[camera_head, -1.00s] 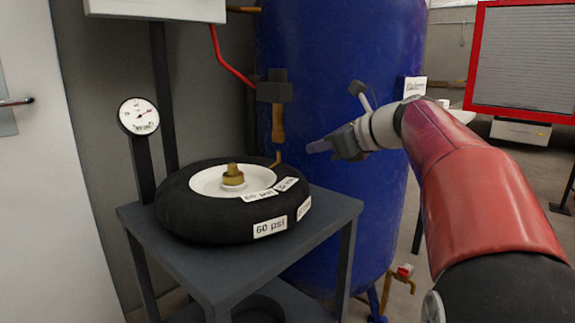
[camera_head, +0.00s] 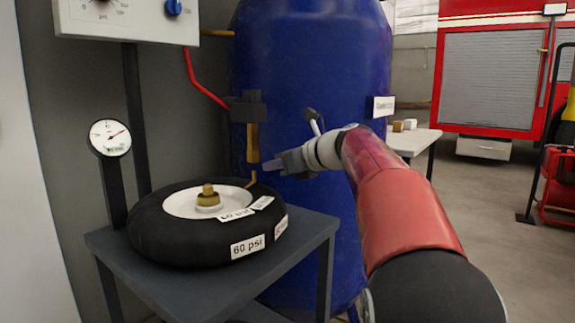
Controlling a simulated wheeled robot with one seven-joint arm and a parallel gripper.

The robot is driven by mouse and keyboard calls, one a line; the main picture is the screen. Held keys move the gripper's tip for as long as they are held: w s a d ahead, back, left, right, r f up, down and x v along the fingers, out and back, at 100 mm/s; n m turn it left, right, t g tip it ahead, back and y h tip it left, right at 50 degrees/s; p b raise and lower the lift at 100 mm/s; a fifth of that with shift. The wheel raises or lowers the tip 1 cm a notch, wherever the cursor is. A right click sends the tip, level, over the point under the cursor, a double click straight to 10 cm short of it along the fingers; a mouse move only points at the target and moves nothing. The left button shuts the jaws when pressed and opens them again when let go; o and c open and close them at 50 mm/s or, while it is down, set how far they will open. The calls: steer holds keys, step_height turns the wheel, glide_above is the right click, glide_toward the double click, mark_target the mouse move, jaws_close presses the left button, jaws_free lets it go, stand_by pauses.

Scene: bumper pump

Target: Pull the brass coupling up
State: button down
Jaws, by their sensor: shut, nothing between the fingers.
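A brass fitting (camera_head: 208,195) stands upright on the white hub of a black tyre-like bumper (camera_head: 165,240). A second brass piece (camera_head: 253,143) hangs below a dark bracket (camera_head: 247,105) in front of the blue tank. A thin bent brass tube (camera_head: 251,180) shows below it, by the bumper's rim. I cannot tell for certain which of the brass parts is the coupling. My gripper (camera_head: 268,167) is shut and empty, pointing left. In the picture it is just right of and below the hanging brass piece's lower end, with no visible contact.
The bumper lies on a grey stand (camera_head: 300,240). A round gauge (camera_head: 110,137) on a post and a panel with a blue knob (camera_head: 130,15) stand at left. The blue tank (camera_head: 310,80) is close behind my gripper. Open floor (camera_head: 470,220) lies at right.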

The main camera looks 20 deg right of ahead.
mark_target(258, 152)
steer(key=shift+x, duration=1.65)
step_height(258, 152, up, 4)
steer(key=p, duration=0.4)
steer(key=shift+p, duration=0.35)
